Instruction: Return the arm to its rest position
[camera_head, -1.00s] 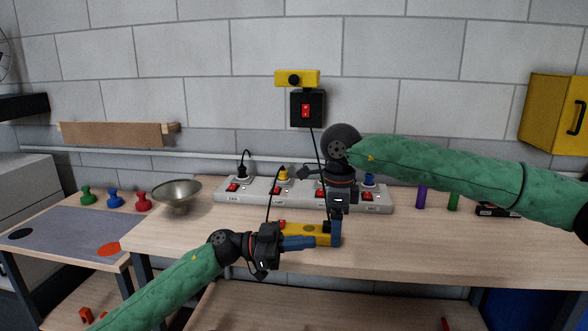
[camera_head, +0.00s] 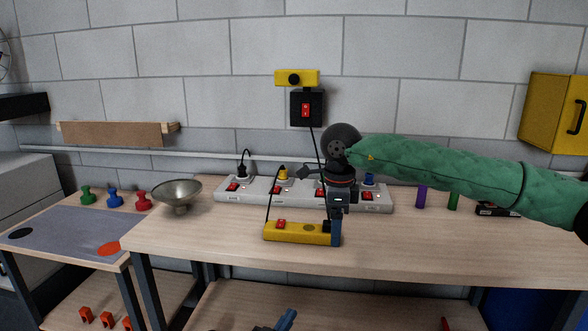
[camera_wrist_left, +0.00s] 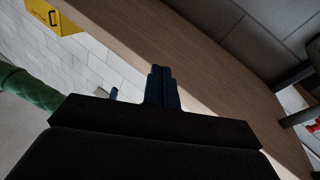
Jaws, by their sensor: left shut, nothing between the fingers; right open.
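My left gripper (camera_head: 286,319) shows only as blue fingertips at the bottom edge of the head view, in front of and below the tabletop. In the left wrist view its blue fingers (camera_wrist_left: 161,86) are together with nothing between them, below the wooden table's edge. My right gripper (camera_head: 336,228) points down at the right end of a yellow power strip (camera_head: 298,234) on the table. Its fingers hide part of that end, and I cannot see whether they touch the strip.
A long grey power strip (camera_head: 255,196) with red switches and plugs lies behind the yellow strip. A metal bowl (camera_head: 177,193) stands to its left. Purple (camera_head: 421,197) and green (camera_head: 453,201) cylinders stand at the right. The front of the wooden table (camera_head: 210,240) is clear.

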